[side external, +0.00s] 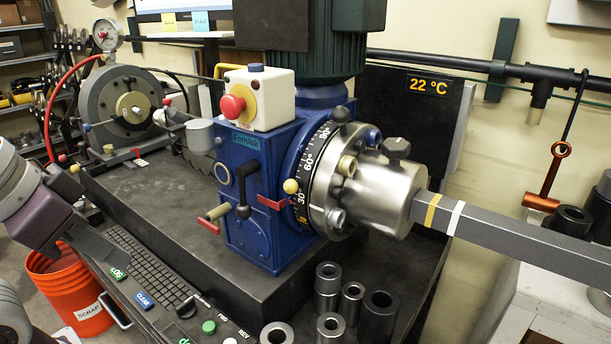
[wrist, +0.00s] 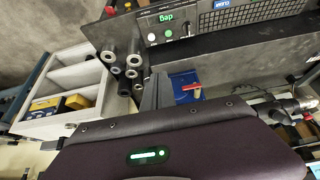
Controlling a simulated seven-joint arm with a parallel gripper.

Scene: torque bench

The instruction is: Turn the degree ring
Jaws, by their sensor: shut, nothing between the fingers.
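The degree ring (side external: 312,170) is a black band with white marks and the numbers 30, 60 and 90, on the right face of the blue gearbox (side external: 257,215). A small red pointer (side external: 276,203) and a yellow ball knob (side external: 290,186) sit at its near edge. A silver flange with several knobs stands in front of the ring. My gripper (side external: 122,258) is at the left over the control panel, well apart from the ring. Its fingers (wrist: 157,82) are together and empty in the wrist view. I cannot make out the ring there; part of the blue housing (wrist: 185,80) shows.
A long grey bar (side external: 520,240) extends right from the flange. Several dark sleeves (side external: 327,280) stand on the bench below it. A white box with the red stop button (side external: 233,106) tops the gearbox. The keyboard (side external: 150,270) and an orange scrap bucket (side external: 68,290) lie near my gripper.

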